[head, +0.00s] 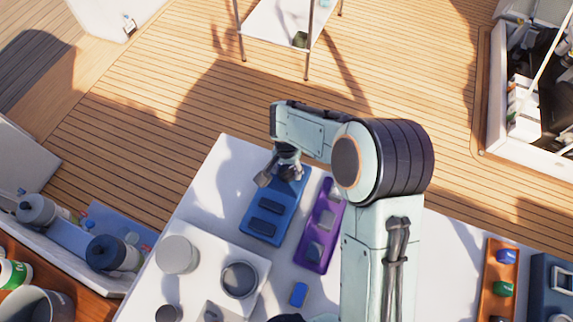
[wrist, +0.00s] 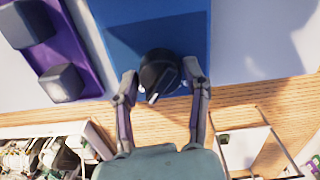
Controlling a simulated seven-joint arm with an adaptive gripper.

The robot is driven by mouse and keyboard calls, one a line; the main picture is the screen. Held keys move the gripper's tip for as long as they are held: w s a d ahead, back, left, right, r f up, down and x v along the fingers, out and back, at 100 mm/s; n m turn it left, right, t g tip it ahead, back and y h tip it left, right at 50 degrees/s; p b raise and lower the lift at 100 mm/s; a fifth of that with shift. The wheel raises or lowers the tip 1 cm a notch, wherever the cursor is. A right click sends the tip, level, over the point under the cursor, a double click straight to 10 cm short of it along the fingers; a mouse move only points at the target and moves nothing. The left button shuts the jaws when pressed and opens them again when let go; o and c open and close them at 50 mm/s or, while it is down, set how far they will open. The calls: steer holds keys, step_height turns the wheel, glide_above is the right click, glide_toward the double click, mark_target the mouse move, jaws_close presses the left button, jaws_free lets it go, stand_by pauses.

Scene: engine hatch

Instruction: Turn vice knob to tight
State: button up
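A blue panel (head: 258,222) lies on the white table, with two dark blocks on it in the head view. It also shows in the wrist view (wrist: 130,35), where a round black knob (wrist: 158,68) with a pale pointer sits near its edge. I take this to be the vice knob. The pointer slants toward the lower left. My gripper (wrist: 160,78) has its two fingers apart, one on each side of the knob. Whether they touch it I cannot tell. In the head view my gripper (head: 277,178) is over the panel's far end and hides the knob.
A purple panel (head: 310,250) with grey blocks lies close beside the blue one. A raised white block with round grey parts (head: 178,254) stands nearer. A small blue piece (head: 299,294) lies on the table (head: 215,165). An orange panel (head: 497,270) is at the right.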

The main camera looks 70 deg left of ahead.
mark_target(287, 169)
steer(key=shift+o, duration=0.8)
steer(key=shift+r, duration=0.1)
step_height(287, 169, up, 12)
